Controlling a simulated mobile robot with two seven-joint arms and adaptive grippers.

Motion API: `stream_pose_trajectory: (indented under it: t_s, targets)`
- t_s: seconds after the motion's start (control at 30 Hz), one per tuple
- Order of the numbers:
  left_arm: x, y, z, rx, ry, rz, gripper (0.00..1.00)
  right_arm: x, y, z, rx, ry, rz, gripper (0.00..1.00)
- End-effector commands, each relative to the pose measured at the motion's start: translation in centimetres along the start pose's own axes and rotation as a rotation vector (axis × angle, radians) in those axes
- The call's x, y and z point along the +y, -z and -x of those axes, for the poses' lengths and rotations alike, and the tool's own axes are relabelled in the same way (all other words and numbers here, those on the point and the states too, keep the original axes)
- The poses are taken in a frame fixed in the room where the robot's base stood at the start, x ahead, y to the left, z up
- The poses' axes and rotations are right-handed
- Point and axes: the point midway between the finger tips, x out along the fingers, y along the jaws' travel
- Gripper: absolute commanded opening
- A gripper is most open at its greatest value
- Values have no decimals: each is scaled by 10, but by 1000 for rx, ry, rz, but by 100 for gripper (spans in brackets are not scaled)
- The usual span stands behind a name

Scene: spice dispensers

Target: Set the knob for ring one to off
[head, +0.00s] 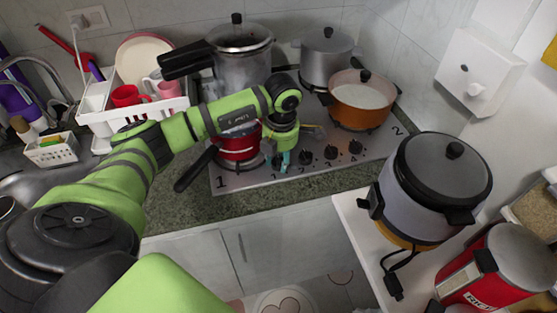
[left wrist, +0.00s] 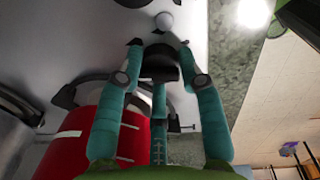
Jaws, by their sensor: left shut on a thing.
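My left gripper (head: 281,161) is at the front edge of the metal stove top (head: 250,181), at the left end of the row of black knobs. In the left wrist view, its teal fingers (left wrist: 160,52) are shut around a black knob (left wrist: 160,68). In the head view the gripper hides most of that knob, and its setting cannot be read. Other knobs (head: 305,157), (head: 330,152) and (head: 355,147) stand to its right. The mark "1" (head: 221,183) is at the stove's front left corner, and "2" (head: 397,130) at the right. My right gripper is out of view.
A red pan (head: 237,148) sits beside the gripper, its black handle pointing to the front left. A pressure cooker (head: 242,60), a grey pot (head: 327,65) and an orange pot (head: 360,112) stand behind. A rice cooker (head: 440,185) is at the right.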

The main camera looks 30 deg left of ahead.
Motion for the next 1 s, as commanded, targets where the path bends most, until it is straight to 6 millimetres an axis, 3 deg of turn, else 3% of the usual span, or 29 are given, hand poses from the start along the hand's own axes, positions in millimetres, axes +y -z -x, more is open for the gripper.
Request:
stream_pose_trajectory:
  t_s: [0.4, 0.9, 0.93, 0.97, 1.0]
  targets:
    - [0, -2, 0, 7, 0, 188, 5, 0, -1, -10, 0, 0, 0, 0]
    - [1, -2, 1, 8, 0, 212, 5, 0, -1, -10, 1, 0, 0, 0]
    - [1, -2, 1, 8, 0, 212, 46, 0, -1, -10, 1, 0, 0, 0]
    - [1, -2, 1, 8, 0, 211, 58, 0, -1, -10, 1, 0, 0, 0]
    - [1, -2, 1, 9, 0, 211, 62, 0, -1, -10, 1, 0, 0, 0]
